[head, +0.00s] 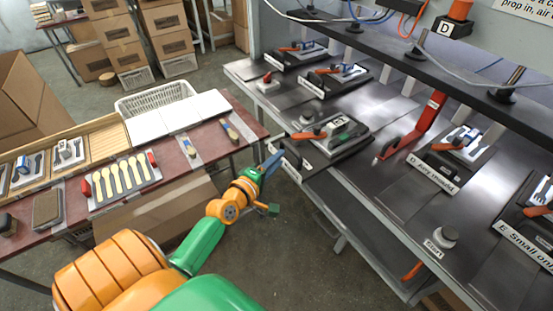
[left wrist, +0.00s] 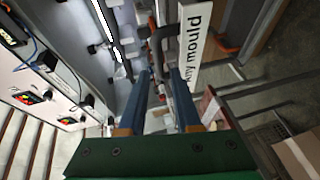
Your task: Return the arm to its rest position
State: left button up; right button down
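My left arm reaches in from the bottom left of the head view. Its gripper (head: 273,163) is at the near edge of the steel press table, beside a dark mould plate (head: 343,152) with a white label. In the left wrist view the two blue fingers (left wrist: 160,95) are apart, with a gap between them. A dark bent handle (left wrist: 158,48) and the white "Any mould" label (left wrist: 193,45) show just beyond the fingertips. I see nothing clearly gripped. My right gripper is in neither view.
The steel table (head: 395,205) holds several moulds and a red lever (head: 412,135). Grey floor (head: 275,255) lies between the tables.

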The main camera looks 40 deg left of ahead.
pick_arm(q)
jog(key=shift+f, duration=0.1)
jog(key=s+d+f+m+g, duration=0.3)
jog(key=s+f+m+g, duration=0.15)
jog(key=f, duration=0.65)
jog(key=s+d+f+m+g, duration=0.25)
jog(key=s+f, duration=0.35)
jog(key=f, duration=0.5)
jog(key=s+d+f+m+g, duration=0.2)
jog(key=s+f+m, duration=0.2)
jog(key=s, duration=0.4)
jog(key=s+d+f+m+g, duration=0.1)
jog(key=s+f+m+g, duration=0.2)
jog(key=s, duration=0.6)
jog(key=s+d+f+m+g+h, duration=0.1)
jog(key=s+d+f+m+g, duration=0.1)
jog(key=s+f+m, duration=0.4)
jog(key=s+g, duration=0.1)
jog(key=s, duration=0.1)
jog(key=shift+s+d+f, duration=0.2)
jog(key=shift+s+d, duration=0.15)
jog(key=shift+s, duration=0.05)
